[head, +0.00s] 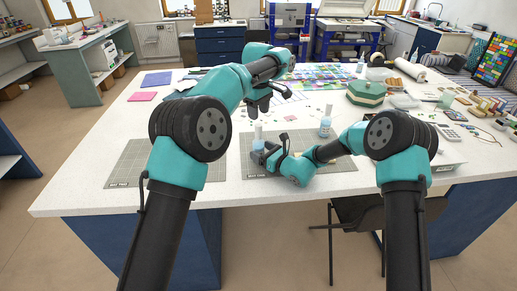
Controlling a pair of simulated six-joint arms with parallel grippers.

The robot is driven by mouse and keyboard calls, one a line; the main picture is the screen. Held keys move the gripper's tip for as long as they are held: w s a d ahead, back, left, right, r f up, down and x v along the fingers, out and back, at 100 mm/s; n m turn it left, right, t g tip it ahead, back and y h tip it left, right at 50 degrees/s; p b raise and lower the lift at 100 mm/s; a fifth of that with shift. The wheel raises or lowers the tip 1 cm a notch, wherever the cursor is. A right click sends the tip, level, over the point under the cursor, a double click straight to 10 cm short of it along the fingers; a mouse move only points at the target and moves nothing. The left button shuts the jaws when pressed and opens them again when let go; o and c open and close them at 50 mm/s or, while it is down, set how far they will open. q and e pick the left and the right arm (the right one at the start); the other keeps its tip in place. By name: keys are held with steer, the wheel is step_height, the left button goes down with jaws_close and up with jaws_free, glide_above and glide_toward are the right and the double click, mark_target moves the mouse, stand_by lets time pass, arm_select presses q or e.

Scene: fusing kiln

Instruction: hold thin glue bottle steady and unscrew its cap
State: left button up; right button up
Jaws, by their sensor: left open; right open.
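A slim pale bottle (258,133) stands upright on the right-hand grey cutting mat (335,162). A light-blue bottle with a pale top (326,124) stands to its right, near that mat's back edge. I cannot read either label to tell which one is the thin glue bottle. My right gripper (268,152) is open and low over the mat, right at the slim bottle's lower part and partly hiding it. I cannot tell whether it touches. My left gripper (267,101) is open and empty, higher up in the picture above the slim bottle.
Another cutting mat (125,172) lies bare at the left. A green box (366,93) and assorted tools crowd the right side. Coloured sheets (142,97) lie at the back left. The white tabletop's (75,185) front left is clear.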

steer(key=shift+x, duration=0.95)
